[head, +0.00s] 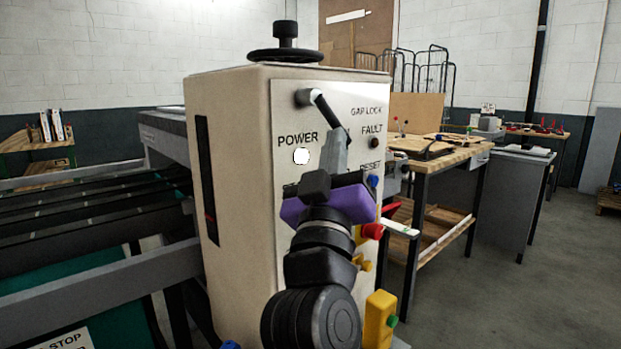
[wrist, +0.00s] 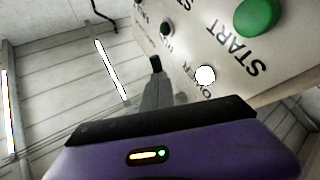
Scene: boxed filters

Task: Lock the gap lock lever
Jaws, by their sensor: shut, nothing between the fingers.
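The gap lock lever (head: 325,110) is a black bar on a round pivot at the top of the cream control panel, beside the "GAP LOCK" label. It slants down to the right from its pivot in the head view. My gripper (head: 340,135) is shut and empty, its grey fingers pointing up at the lever's lower end. I cannot tell whether they touch it. In the wrist view the shut fingers (wrist: 156,80) stand beside the panel face, with a small black piece at their tip; I cannot tell whether that is the lever.
A lit white power lamp (head: 301,156) sits left of my fingers. A dark fault lamp (head: 374,143) and blue reset button (head: 373,181) are right. A black handwheel (head: 285,55) tops the cabinet (head: 230,200). A green start button (wrist: 257,16) shows in the wrist view. Conveyor rollers (head: 90,215) lie left.

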